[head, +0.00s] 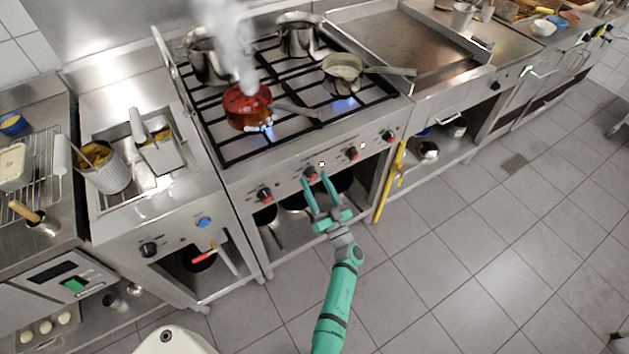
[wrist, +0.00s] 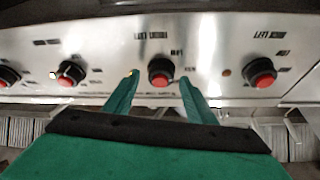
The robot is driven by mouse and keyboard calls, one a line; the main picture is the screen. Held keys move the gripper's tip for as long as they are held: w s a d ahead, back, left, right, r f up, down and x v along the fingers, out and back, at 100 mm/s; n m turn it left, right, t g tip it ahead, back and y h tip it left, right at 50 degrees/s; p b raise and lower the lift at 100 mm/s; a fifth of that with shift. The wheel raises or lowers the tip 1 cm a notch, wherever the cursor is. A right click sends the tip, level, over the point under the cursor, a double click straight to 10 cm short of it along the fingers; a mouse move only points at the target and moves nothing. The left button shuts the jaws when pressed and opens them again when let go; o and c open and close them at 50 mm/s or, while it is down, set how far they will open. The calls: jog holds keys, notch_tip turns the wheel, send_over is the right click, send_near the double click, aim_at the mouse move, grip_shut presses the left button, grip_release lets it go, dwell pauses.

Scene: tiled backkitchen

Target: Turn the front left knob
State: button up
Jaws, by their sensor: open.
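The stove front (head: 286,184) carries a row of knobs with red faces. One knob (head: 310,174), second from the left in the head view, is at the tips of my gripper (head: 316,181). In the wrist view this black knob with a red face (wrist: 160,72) shows between the two green fingers of my gripper (wrist: 156,80). The fingers are open, one on each side of it. I cannot tell whether they touch it. Text beginning "LEFT" is above it. Other stove knobs are the leftmost (head: 265,195) and two to the right (head: 352,153) (head: 390,136).
A red pot (head: 247,108) and a pan (head: 343,67) sit over blue flames on the stove. Two metal pots (head: 299,36) (head: 207,62) stand behind. A yellow bar (head: 390,182) hangs right of the stove opening. A fryer (head: 157,160) stands left. The tiled floor (head: 470,230) is clear.

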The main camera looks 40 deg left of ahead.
jog(key=shift+w+a+r, duration=0.15)
jog(key=shift+w+a, duration=0.05)
jog(key=shift+a, duration=0.25)
jog(key=c, duration=1)
jog(key=shift+c, duration=0.2)
